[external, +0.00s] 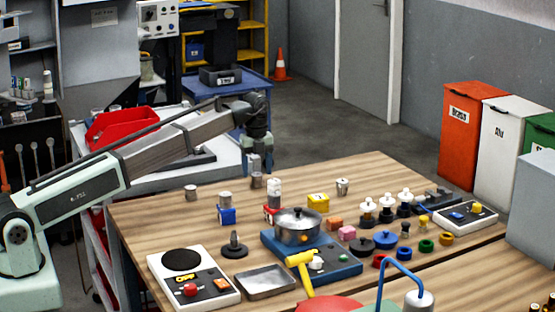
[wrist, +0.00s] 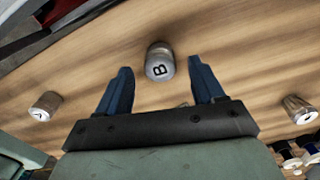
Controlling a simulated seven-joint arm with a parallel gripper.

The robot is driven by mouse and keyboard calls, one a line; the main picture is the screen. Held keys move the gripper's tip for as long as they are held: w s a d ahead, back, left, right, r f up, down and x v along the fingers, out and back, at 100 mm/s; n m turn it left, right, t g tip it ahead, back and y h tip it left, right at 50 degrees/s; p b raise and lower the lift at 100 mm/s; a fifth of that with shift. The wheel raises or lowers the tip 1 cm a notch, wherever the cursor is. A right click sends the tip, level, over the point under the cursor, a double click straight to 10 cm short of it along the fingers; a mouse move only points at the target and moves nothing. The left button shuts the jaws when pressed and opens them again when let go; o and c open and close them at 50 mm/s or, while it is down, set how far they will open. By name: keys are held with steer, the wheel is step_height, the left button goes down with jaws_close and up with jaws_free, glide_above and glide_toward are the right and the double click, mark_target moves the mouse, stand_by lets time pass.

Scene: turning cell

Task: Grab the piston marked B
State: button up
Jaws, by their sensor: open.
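The piston marked B (wrist: 159,60) is a grey metal cylinder with a black B on its face. It stands on the wooden table, and in the external view it shows just under my gripper (external: 257,180). My gripper (wrist: 160,72) is open, with its two blue fingers pointing toward the table. In the wrist view the piston appears between the fingertips, near their ends, with bare wood visible on both sides. I see no finger touching it. The exact height gap is hard to tell.
Similar metal pistons stand to the left (wrist: 43,107) and right (wrist: 299,109), well apart from B. Bare wood surrounds B.

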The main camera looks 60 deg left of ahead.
mark_target(257, 180)
steer(key=shift+f, duration=1.35)
steer(key=c, duration=1.2)
